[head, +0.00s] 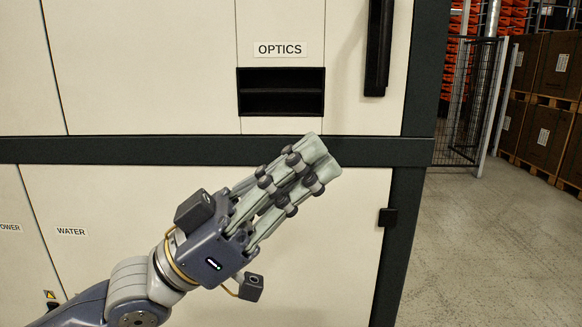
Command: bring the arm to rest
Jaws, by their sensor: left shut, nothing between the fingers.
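My left gripper (319,159) is in the middle of the head view, on an arm that comes in from the lower left. Its pale fingers are closed together with nothing between them. I cannot tell how far the fingertips are from the panel. My right gripper does not show.
The cabinet has a dark slot (281,92) under an OPTICS label (280,49), a black vertical handle (378,50) and a WATER label (71,232). To the right are open floor (490,250), a black mesh fence (465,100) and stacked brown boxes (548,75) on pallets.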

